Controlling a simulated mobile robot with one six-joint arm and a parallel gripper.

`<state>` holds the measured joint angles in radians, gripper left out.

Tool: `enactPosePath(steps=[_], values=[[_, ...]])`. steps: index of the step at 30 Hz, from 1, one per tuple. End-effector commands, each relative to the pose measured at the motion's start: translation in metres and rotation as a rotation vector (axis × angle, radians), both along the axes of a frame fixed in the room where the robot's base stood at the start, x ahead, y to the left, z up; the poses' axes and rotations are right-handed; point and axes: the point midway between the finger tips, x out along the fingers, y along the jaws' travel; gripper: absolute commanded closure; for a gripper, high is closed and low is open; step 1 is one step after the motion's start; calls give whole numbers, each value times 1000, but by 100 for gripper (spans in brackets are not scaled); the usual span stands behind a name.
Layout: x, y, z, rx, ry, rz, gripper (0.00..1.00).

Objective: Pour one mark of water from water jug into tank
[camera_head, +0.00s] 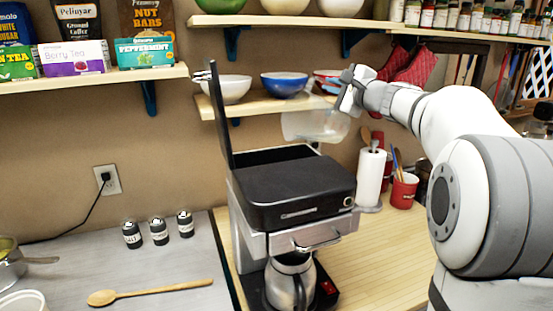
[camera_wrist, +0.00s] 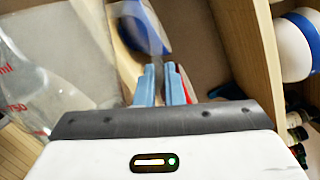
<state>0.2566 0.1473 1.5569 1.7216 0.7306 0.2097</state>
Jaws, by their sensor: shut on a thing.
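In the wrist view the jug (camera_wrist: 62,62) fills the left side, with red markings, and my gripper's blue fingers (camera_wrist: 162,88) are close together. The tank (camera_head: 272,155) is the opening at the top back of the black and silver coffee maker, below the jug. The water level and any stream cannot be made out.
The coffee maker's raised lid (camera_head: 219,115) stands left of the jug. Bowls on a low shelf (camera_head: 262,104) are close behind. A metal carafe (camera_head: 290,282) sits in the machine. A paper towel roll (camera_head: 370,178) and red utensil cup (camera_head: 403,190) stand to the right.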

Motion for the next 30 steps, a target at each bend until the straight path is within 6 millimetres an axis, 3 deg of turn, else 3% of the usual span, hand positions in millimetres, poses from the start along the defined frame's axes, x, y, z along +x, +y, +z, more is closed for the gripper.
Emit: enactPosePath(steps=[30], values=[[-13, 24, 4, -121, -62, -2, 100]])
